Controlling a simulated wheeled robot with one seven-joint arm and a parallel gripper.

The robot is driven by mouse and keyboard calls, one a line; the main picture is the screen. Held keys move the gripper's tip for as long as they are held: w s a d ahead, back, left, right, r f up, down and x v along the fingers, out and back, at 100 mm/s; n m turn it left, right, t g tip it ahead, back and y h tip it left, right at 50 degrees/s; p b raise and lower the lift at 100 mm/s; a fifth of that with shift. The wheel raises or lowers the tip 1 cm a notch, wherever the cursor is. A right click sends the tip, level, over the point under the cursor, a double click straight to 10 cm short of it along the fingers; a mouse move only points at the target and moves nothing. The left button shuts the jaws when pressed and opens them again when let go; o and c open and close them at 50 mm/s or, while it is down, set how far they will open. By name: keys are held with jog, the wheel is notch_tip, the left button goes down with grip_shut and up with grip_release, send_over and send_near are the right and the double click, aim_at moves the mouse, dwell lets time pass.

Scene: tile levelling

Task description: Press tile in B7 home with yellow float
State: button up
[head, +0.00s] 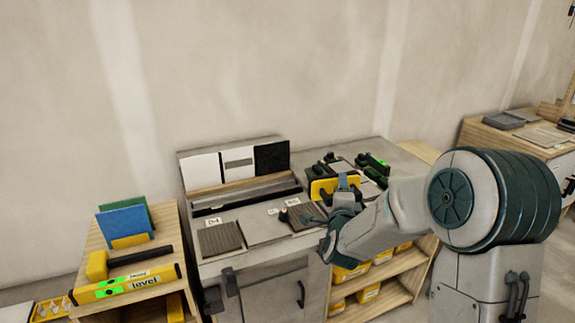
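A yellow block that looks like the float (322,188) shows at the right part of the grey worktop, partly behind my gripper (338,200). My gripper overlaps it in the picture. The fingers are small and partly hidden by my wrist, so I cannot tell whether they are shut on it. A dark ribbed tile panel (306,217) lies just left of my gripper, with a small white label (291,202) behind it that is too small to read surely. Another ribbed panel (221,239) lies further left, with a label that seems to read D4 (211,222).
Black and green-handled tools (372,165) lie behind my gripper. White and black sample boards (236,163) stand at the back of the worktop (258,228). A wooden stand at left holds a yellow level (127,284), a mallet (98,265) and blue and green sheets (125,221).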

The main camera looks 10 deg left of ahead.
jog(key=s+a+r+y, duration=0.1)
jog(key=s+a+r, duration=0.4)
jog(key=a, duration=0.5)
jog(key=s+a+r+n+y, duration=0.1)
jog(key=s+a+r, duration=0.4)
jog(key=s+a, duration=0.2)
jog(key=a, duration=0.2)
jog(key=shift+a+r+n, duration=0.3)
jog(key=shift+a+r, duration=0.05)
